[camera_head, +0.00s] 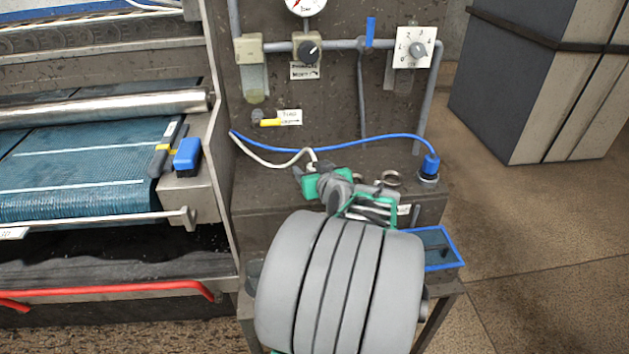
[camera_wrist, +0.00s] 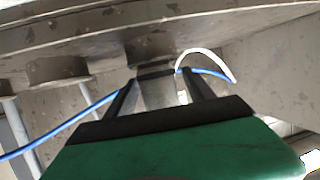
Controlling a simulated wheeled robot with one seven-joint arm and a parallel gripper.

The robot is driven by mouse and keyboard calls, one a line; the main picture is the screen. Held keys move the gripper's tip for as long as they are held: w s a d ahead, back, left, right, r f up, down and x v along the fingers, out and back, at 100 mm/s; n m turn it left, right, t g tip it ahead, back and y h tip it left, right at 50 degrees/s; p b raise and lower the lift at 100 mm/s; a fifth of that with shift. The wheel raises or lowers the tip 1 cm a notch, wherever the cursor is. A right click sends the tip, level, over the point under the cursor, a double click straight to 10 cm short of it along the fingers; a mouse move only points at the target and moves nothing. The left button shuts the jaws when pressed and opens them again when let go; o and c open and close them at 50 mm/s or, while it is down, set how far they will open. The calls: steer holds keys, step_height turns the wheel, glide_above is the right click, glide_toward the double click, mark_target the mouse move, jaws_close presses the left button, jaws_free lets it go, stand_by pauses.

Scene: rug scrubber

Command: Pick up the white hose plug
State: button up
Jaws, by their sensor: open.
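A white hose (camera_head: 270,161) runs from the left edge of the dark machine panel and curves up to its plug end (camera_head: 312,157), which is next to my fingers. The plug itself is mostly hidden by my gripper. My gripper (camera_head: 311,169), green with dark fingers, is open just at that end. In the wrist view, my two dark fingers (camera_wrist: 158,77) stand apart, with a grey block-like shape between them. The white hose (camera_wrist: 207,54) arcs down behind the right finger there. I cannot tell whether the plug lies between the fingers.
A blue hose (camera_head: 350,141) crosses above my gripper to a blue plug (camera_head: 430,165) on a socket at the right. Metal rings (camera_head: 390,178) lie on the ledge. A blue-rimmed tray (camera_head: 440,248) is at lower right. A roller machine (camera_head: 80,180) stands at left.

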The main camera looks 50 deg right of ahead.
steer(key=shift+w+d+f, duration=0.15)
steer(key=shift+w+d, duration=0.05)
steer(key=shift+w, duration=0.15)
steer(key=shift+c, duration=0.4)
jaws_close()
